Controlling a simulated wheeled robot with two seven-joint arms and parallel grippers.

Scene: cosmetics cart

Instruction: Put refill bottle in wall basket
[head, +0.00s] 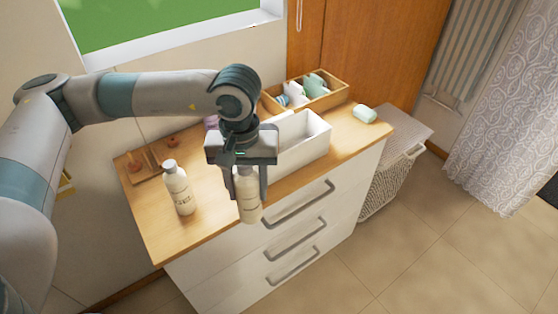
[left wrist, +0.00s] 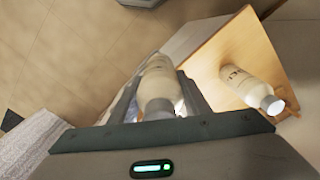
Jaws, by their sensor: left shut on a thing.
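My left gripper (head: 249,190) points down over the front part of the wooden cabinet top and is shut on a white bottle (head: 249,208). The bottle hangs roughly upright near the front edge; I cannot tell its height above the top. In the left wrist view this bottle (left wrist: 158,80) lies between the two fingers. I cannot make out a wall-mounted basket. My right gripper is out of view.
A white open box (head: 305,152) stands just right of my gripper. Behind it is a wooden tray (head: 330,97) with several items. A small wooden stand (head: 147,175) is at the back left. A wicker hamper (head: 385,190) stands beside the cabinet.

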